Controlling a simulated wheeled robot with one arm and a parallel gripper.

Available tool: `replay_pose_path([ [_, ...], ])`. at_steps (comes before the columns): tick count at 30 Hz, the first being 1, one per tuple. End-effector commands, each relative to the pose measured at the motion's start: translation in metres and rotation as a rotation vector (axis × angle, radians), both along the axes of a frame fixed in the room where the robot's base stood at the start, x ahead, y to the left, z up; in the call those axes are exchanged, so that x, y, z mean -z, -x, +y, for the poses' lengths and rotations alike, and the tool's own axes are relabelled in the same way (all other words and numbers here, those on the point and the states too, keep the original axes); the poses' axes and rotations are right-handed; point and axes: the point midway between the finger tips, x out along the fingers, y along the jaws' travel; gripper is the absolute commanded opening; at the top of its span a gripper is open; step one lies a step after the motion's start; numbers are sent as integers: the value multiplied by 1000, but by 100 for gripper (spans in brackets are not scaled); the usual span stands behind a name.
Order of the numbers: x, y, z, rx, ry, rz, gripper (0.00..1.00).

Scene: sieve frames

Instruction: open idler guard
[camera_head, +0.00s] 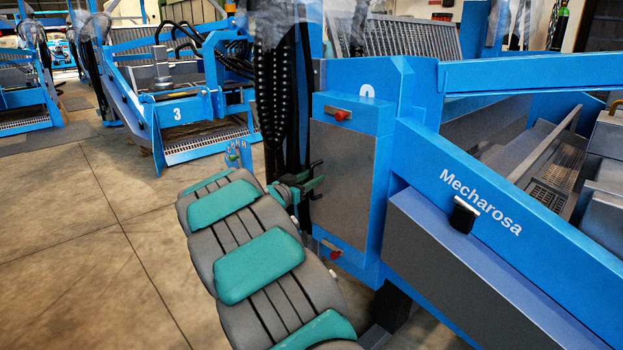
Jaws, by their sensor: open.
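The grey flat panel (342,190), which looks like the idler guard, is set in the blue housing of the near machine and appears closed. A latch with a red knob (341,115) sits above it, and a second red-knobbed latch (331,250) sits below it. My gripper (317,178) has green fingers and is open at the panel's left edge, about halfway up. Small dark parts show by the fingertips. I cannot tell whether they belong to a handle or whether the fingers touch the panel.
A blue diagonal beam marked Mecharosa (480,205) runs down to the right of the panel. Black hoses (275,90) hang left of it. Another blue machine marked 3 (185,90) stands behind. The concrete floor (80,260) at left is clear.

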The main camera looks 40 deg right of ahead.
Motion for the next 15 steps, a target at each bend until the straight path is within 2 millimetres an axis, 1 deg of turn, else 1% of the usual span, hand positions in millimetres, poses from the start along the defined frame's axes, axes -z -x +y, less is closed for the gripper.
replay_pose_path([
  [9,0,0,-2,0,0,0,44],
  [15,0,0,-2,0,1,0,21],
])
